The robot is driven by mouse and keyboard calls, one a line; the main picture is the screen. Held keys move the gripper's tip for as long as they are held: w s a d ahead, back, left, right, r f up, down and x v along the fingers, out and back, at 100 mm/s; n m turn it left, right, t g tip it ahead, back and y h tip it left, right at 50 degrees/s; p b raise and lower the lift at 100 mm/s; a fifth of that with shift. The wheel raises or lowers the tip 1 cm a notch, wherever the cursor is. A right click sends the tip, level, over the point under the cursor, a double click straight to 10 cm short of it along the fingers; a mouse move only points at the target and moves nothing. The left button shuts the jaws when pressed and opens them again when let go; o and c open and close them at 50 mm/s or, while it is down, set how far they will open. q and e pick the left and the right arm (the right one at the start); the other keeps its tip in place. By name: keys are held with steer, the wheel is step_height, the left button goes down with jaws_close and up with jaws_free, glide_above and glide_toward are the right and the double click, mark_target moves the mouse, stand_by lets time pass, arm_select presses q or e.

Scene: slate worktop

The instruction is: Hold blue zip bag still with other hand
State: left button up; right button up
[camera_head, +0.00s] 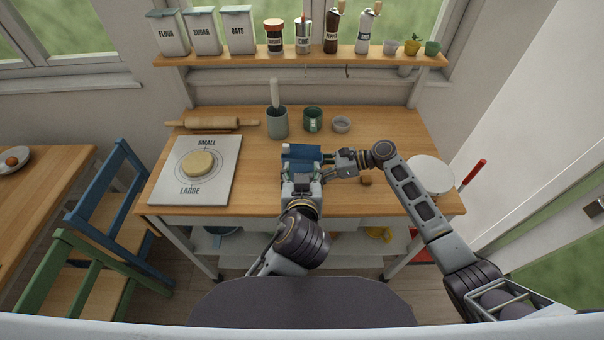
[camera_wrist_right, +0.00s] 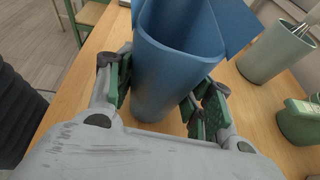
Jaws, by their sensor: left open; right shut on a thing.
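The blue zip bag (camera_head: 302,152) is over the middle of the wooden worktop. In the right wrist view the bag (camera_wrist_right: 178,65) is a blue, open-topped shape between the green finger pads. My right gripper (camera_head: 329,163) comes from the right and is shut on the bag; its fingers also show in the wrist view (camera_wrist_right: 160,98). My left gripper (camera_head: 302,172) is open at the near side of the bag, in front of part of it. I cannot tell whether it touches the bag.
A grey-green utensil crock (camera_head: 277,124), a green mug (camera_head: 313,119) and a small grey bowl (camera_head: 342,124) stand behind the bag. A white board (camera_head: 218,185) with dough (camera_head: 198,164) lies left, a rolling pin (camera_head: 210,123) behind it. A white round thing (camera_head: 431,175) is right.

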stand_by(0.3)
steer(key=o, duration=1.1)
steer(key=shift+o, duration=0.2)
steer(key=w+v, duration=0.1)
steer(key=v, duration=1)
steer(key=shift+s+d+r, duration=0.2)
steer(key=shift+s+d, duration=0.2)
steer(key=shift+s, duration=0.1)
steer(key=shift+s, duration=0.15)
